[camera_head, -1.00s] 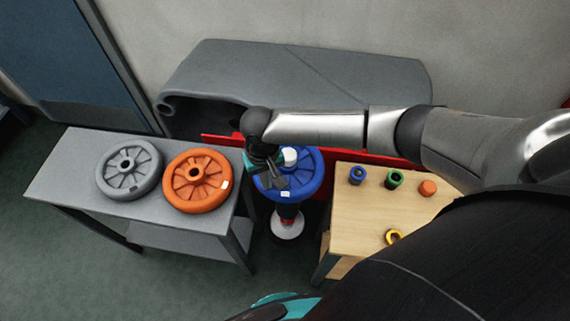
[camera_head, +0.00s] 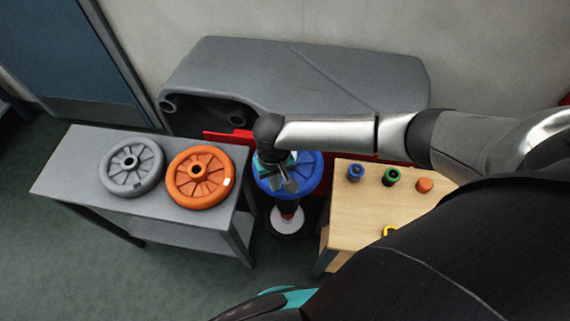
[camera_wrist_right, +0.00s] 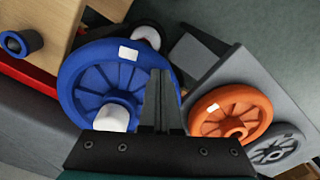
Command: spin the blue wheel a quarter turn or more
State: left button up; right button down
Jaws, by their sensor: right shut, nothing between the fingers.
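The blue wheel (camera_head: 312,173) lies face up on a stand between the two tables. In the right wrist view the blue wheel (camera_wrist_right: 88,85) shows its spokes, a white label (camera_wrist_right: 128,53) near its rim and a white hub piece (camera_wrist_right: 112,117). My right gripper (camera_head: 290,186) is over the wheel and hides part of it. Its fingers are together and empty in the right wrist view (camera_wrist_right: 162,75), seen against the wheel's side beyond the hub. I cannot tell whether they touch the wheel. My left gripper is not in view.
A grey table (camera_head: 75,168) at left carries a grey wheel (camera_head: 132,168) and an orange wheel (camera_head: 200,178). A wooden table (camera_head: 352,222) at right holds blue, green, orange and yellow small parts. A grey machine body (camera_head: 300,85) stands behind, with a red edge (camera_head: 222,137).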

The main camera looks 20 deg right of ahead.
jog(key=shift+s+d+r+p, duration=0.2)
jog(key=shift+s+d+p, duration=0.5)
jog(key=shift+d+p, duration=0.15)
jog(key=shift+f, duration=0.1)
jog(key=shift+s+d+p, duration=0.4)
jog(key=shift+d+p, duration=0.15)
jog(key=shift+d, duration=0.25)
jog(key=shift+s+d+f, duration=0.1)
jog(key=shift+d, duration=0.1)
jog(key=shift+d, duration=0.1)
